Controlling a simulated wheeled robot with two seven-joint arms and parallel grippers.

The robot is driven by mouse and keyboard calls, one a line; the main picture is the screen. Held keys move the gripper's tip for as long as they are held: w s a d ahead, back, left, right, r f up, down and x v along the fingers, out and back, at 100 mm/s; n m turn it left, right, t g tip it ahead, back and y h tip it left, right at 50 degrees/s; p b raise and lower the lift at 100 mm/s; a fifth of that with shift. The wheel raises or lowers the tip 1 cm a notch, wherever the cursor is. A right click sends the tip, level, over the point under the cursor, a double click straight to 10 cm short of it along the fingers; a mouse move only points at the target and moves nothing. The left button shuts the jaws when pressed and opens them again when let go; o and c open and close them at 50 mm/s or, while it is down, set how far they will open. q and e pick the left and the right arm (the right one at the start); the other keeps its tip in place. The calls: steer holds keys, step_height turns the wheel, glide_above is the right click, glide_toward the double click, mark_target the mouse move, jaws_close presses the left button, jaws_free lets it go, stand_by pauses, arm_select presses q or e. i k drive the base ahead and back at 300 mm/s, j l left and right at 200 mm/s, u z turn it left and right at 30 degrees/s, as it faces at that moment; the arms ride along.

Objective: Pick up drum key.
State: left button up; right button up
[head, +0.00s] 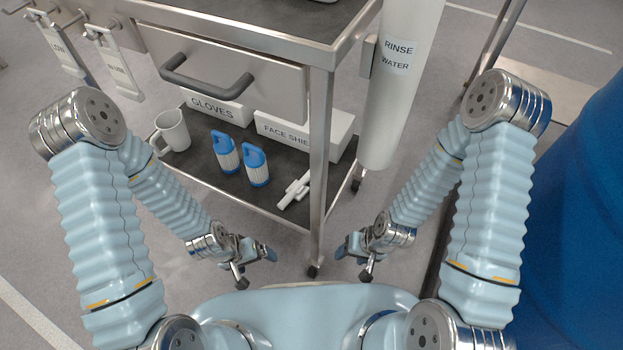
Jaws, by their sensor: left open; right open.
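I cannot make out a drum key for certain. Two labelled tags hang from hooks at the upper left, one at the far left (62,50) and one beside it (116,68); their text is too small to read surely. A small white jointed item (296,190) lies on the cart's lower shelf and I cannot tell what it is. My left gripper (256,268) is open and empty, in front of the lower shelf. My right gripper (353,265) is open and empty, just right of the cart's front leg.
The steel cart (322,150) has a shut drawer (235,75). On its lower shelf (225,190) are a white mug (173,131), two blue-and-white bottles (256,166), a gloves box (215,108) and a face shield box (335,135). A rinse water tube (398,110) and blue drum (575,200) are right.

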mark_target(298, 189)
steer(key=k, duration=1.7)
